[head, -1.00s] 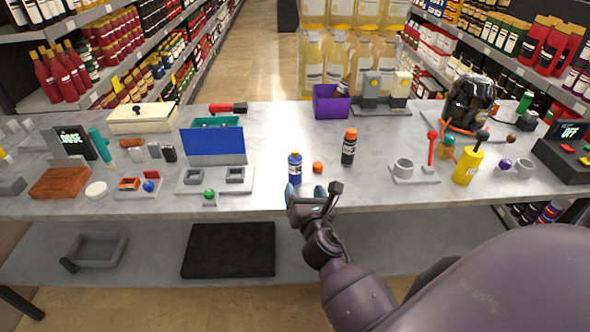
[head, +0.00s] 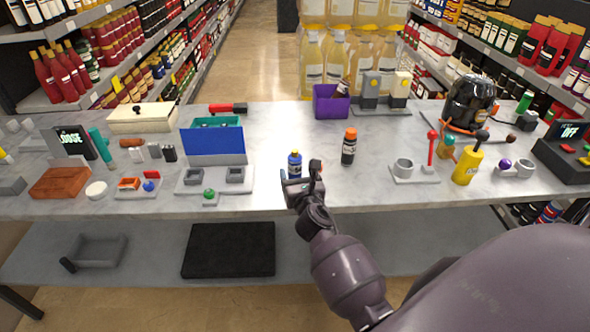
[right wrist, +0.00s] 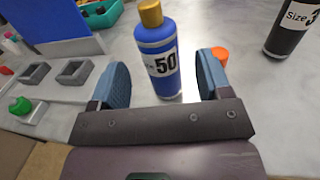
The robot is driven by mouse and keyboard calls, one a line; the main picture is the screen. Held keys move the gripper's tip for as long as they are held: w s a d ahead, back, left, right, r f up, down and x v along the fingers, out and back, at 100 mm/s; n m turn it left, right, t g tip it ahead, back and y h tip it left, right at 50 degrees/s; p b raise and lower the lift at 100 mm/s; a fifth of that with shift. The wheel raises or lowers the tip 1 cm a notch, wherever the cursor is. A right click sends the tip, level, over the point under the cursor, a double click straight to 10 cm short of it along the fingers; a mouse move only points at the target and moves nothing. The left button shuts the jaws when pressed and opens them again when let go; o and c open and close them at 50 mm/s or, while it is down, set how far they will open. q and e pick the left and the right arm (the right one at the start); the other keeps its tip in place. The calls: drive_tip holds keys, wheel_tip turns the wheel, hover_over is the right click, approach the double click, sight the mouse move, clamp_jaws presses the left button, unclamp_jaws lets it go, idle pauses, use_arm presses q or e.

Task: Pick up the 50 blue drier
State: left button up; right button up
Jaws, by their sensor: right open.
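The blue drier is a blue bottle (head: 295,164) with a gold cap and a white label; it stands upright near the front edge of the table. In the right wrist view the blue bottle (right wrist: 159,62) shows "50" on its label. My right gripper (head: 303,183) is at the near side of the bottle. In the right wrist view my right gripper (right wrist: 160,82) is open, its blue finger pads on either side of the bottle's lower part, with a gap showing at each side. My left gripper is not in view.
An orange cap (right wrist: 221,56) lies just right of the right finger. A black bottle (head: 349,147) with an orange cap stands to the right. A blue panel and grey stand (head: 216,188) are to the left. A purple bin (head: 331,106) stands behind.

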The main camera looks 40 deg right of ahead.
sight(296, 170)
drive_tip(key=x, duration=0.4)
drive_tip(key=c, duration=1.1)
